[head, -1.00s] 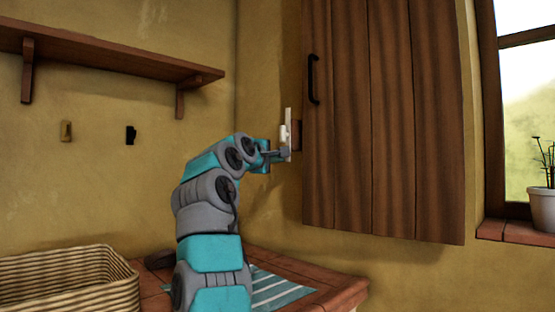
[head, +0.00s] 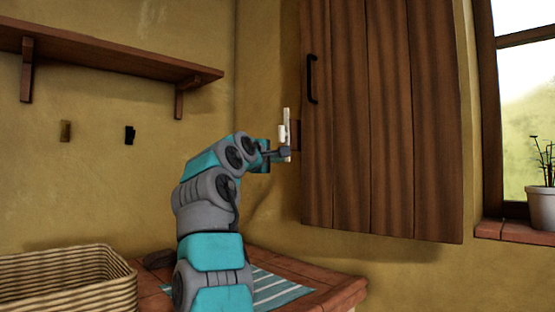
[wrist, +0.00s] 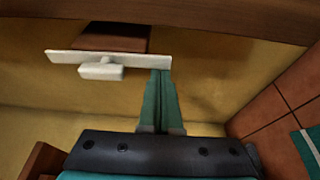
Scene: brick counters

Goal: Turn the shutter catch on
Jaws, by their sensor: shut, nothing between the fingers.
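The shutter catch (head: 287,115) is a narrow white plate with a small raised white lever, standing upright on a brown wooden block beside the shutter's left edge. In the wrist view the white plate (wrist: 75,57) lies across the upper left, with the lever (wrist: 100,73) along it. My gripper (wrist: 160,73) is shut and empty, its teal fingers together. The fingertips are beside the lever, at the right end of the plate in the wrist view. I cannot tell whether they touch it. In the head view my gripper (head: 284,152) is at the plate's lower end.
The brown plank shutter (head: 385,120) with a black handle (head: 311,80) is right of the catch. A wicker basket (head: 65,278) and striped cloth (head: 275,290) are below. A wall shelf (head: 110,63) is at left; a potted plant (head: 541,205) is by the window.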

